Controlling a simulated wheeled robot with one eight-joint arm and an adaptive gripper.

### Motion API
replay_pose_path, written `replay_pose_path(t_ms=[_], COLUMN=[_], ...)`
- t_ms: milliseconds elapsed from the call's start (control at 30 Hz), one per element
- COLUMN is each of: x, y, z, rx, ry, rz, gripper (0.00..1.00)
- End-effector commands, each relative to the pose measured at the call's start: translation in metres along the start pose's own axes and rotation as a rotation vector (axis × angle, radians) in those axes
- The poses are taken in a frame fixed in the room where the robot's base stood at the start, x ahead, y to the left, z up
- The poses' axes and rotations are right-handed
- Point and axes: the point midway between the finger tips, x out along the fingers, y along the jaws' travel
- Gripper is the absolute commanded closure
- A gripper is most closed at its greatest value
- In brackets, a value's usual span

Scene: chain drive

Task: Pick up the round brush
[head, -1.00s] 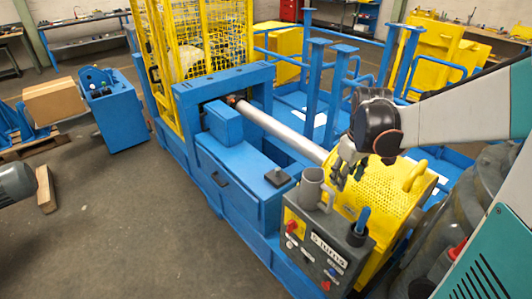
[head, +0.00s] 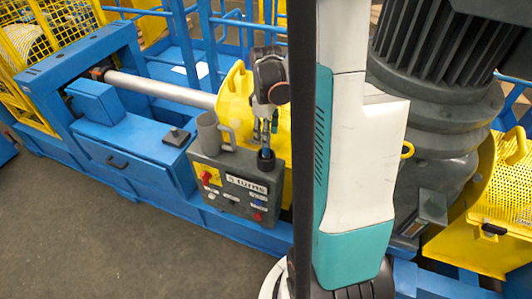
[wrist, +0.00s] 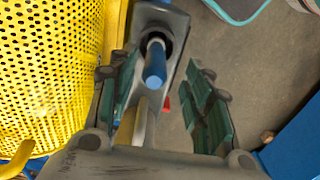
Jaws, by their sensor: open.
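The round brush stands handle up in a dark round holder on top of the grey control box; its blue handle (wrist: 155,65) shows between my fingers in the wrist view, and its lower part is hidden in the holder. In the head view my gripper (head: 267,138) hangs above the holder (head: 266,161), pointing down, and mostly hides the handle. In the wrist view my gripper (wrist: 158,105) is open, with one green-padded finger on each side of the handle. I see a gap between the handle and each pad.
A grey mug (head: 209,132) stands on the control box (head: 235,192), left of the holder. A yellow perforated guard (wrist: 45,70) is close beside my gripper. A large grey motor (head: 435,90) stands to the right. The grey floor at lower left is clear.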

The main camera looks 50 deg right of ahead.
Motion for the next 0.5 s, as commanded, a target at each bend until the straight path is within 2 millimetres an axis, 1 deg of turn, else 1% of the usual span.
replay_pose_path(t_ms=[167, 300, 367, 433, 500], x=[0.017, 0.038, 0.046, 0.051, 0.052], y=[0.003, 0.006, 0.006, 0.006, 0.006], z=[-0.002, -0.003, -0.003, -0.003, -0.003], rx=[0.0, 0.0, 0.0, 0.0, 0.0], ry=[0.0, 0.0, 0.0, 0.0, 0.0], rz=[0.0, 0.0, 0.0, 0.0, 0.0], gripper=[0.54, 0.54, 0.54, 0.54, 0.54])
